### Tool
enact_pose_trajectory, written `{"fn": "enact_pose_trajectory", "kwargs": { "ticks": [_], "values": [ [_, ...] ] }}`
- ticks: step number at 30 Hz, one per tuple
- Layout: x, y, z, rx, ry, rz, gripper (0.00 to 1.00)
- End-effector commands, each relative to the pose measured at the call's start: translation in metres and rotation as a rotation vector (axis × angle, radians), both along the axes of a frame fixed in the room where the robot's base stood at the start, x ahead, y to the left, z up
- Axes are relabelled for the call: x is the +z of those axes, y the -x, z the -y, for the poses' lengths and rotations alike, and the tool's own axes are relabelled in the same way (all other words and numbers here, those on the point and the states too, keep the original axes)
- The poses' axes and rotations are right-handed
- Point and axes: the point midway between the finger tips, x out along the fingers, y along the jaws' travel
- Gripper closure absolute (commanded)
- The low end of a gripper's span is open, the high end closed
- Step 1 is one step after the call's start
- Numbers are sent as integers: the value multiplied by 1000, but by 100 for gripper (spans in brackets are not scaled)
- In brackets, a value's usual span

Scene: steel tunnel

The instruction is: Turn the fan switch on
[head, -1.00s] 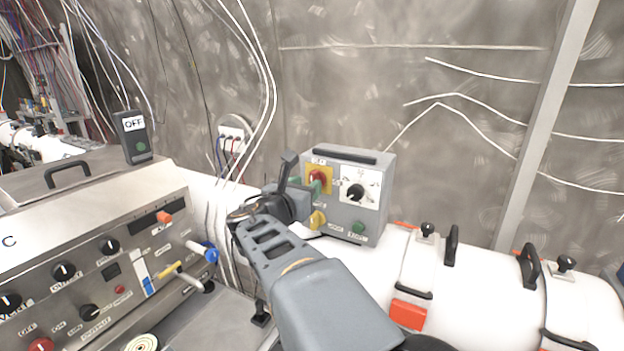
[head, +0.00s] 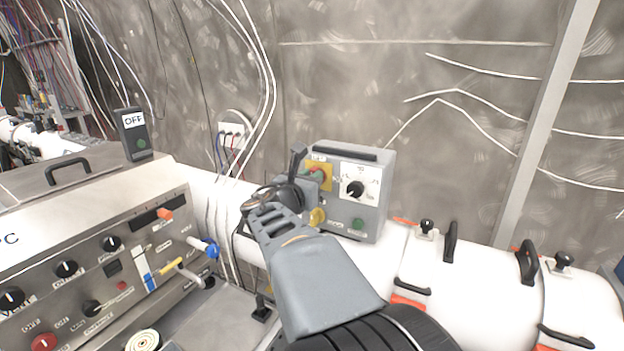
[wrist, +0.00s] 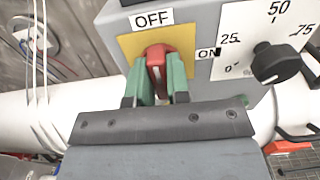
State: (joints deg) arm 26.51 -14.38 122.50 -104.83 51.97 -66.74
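The fan switch is a red rotary knob (wrist: 156,56) on a yellow plate (wrist: 192,42) on the front of a grey control box (head: 372,216). The wrist view shows an OFF label above it and an ON label to its right. The knob's grip stands nearly upright, toward OFF. My gripper (wrist: 160,84) has its green fingers on either side of the grip, close against it with no clear gap. In the head view, my gripper (head: 316,178) is at the box's left front and partly hides the switch.
A black dial (head: 356,188) with a number scale is right of the switch, above a green button (head: 358,223). A white pipe (head: 480,290) runs under the box. A metal console (head: 90,240) stands at left.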

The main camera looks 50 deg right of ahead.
Motion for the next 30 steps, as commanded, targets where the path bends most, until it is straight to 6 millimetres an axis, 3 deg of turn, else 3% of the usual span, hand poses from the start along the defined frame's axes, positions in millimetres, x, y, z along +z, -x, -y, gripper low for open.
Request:
{"fn": "enact_pose_trajectory", "kwargs": {
  "ticks": [4,14,30],
  "values": [
    [0,0,0,0,0,0,100],
    [-3,0,0,0,-8,35,100],
    [-8,3,1,0,-110,456,100]
  ]
}}
